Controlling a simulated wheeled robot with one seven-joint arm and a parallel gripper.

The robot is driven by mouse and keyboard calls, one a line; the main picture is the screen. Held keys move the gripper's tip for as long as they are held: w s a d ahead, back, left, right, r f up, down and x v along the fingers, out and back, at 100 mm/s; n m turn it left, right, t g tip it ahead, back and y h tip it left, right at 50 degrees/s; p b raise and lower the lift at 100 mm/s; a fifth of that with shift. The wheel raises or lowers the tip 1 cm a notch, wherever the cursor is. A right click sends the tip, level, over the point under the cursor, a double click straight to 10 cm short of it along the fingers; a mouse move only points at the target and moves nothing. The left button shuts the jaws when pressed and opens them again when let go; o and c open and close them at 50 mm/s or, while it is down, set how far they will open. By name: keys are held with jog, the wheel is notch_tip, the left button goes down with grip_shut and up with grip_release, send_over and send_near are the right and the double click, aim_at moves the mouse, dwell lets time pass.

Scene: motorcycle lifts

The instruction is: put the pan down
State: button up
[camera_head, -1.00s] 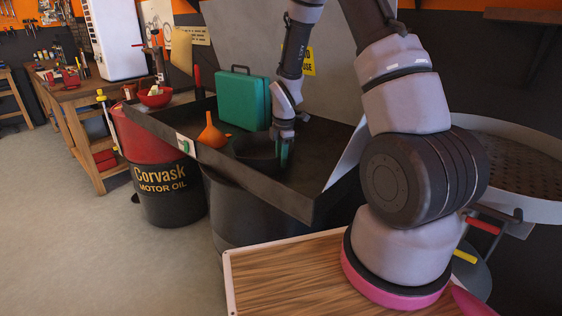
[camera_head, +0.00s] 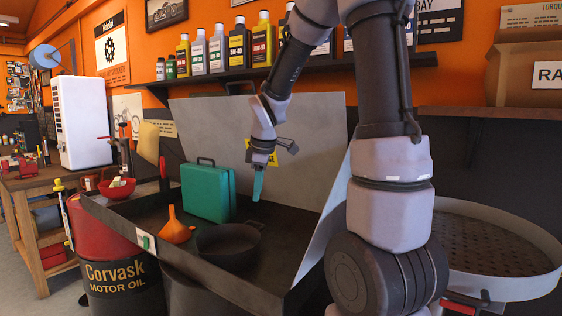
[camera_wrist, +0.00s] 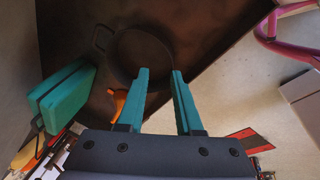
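The dark round pan (camera_head: 228,243) rests in the black tray (camera_head: 268,277) of the bench, beside the orange funnel. In the wrist view the pan (camera_wrist: 143,52) lies beyond my fingertips, with its loop handle towards the upper left. My gripper (camera_head: 257,198) hangs above the tray, up and to the right of the pan and clear of it. In the wrist view its two teal fingers (camera_wrist: 160,72) stand apart, with nothing held between them.
A teal case (camera_head: 207,191) stands behind the pan, and the orange funnel (camera_head: 175,228) is left of it. A shelf of bottles (camera_head: 237,48) runs above. A round perforated tray (camera_head: 490,245) is at the right. Bare tray floor lies right of the pan.

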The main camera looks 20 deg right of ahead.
jog(key=s+r+m+t, duration=0.2)
jog(key=s+r+m, duration=0.5)
jog(key=s+m, duration=0.1)
jog(key=s+r+m+t+y, duration=0.1)
jog(key=s+r+m+t, duration=0.1)
jog(key=s+r+m, duration=0.5)
jog(key=s+m, duration=0.1)
jog(key=s, duration=0.2)
jog(key=shift+s+d+m+y, duration=0.3)
jog(key=shift+s+d+m, duration=0.05)
jog(key=shift+d+m, duration=0.05)
